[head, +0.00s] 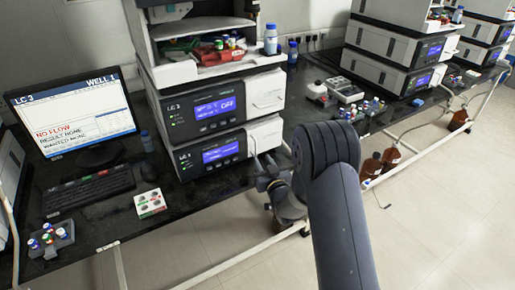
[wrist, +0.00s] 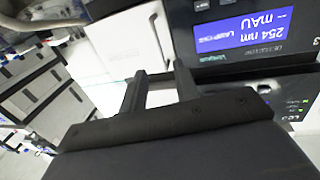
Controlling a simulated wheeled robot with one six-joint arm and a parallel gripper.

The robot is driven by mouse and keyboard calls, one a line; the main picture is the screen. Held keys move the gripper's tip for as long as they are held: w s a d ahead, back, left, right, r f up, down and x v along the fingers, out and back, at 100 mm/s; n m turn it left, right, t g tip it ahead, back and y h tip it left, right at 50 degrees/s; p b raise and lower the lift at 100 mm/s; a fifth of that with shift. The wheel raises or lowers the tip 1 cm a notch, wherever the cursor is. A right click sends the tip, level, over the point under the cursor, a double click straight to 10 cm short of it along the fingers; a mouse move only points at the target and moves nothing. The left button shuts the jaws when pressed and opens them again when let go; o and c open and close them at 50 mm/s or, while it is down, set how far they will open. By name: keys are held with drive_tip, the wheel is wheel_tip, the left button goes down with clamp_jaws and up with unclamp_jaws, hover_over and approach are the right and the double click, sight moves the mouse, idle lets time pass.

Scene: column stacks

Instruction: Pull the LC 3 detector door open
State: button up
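The LC 3 detector (head: 210,158) is the lower unit of the stack in the head view, with a lit blue screen. Its white door (head: 264,136) is at the right of its front and looks closed. In the wrist view the picture is upside down; the white door (wrist: 128,45) is left of the screen reading 254 nm. A small handle-like mark (wrist: 155,20) shows near the door's edge by the screen. My gripper (wrist: 160,82) has its two fingers apart with nothing between them, in front of the door's lower picture edge. In the head view my gripper (head: 264,178) is partly hidden by my arm.
A pump unit (head: 215,108) showing OFF sits above the detector. Brown bottles (head: 381,163) stand right of my arm. The floor in front is clear.

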sight(256, 148)
drive_tip(key=shift+p+x, duration=0.6)
drive_tip(key=shift+x, duration=2.85)
drive_tip(key=shift+c, duration=0.2)
clamp_jaws()
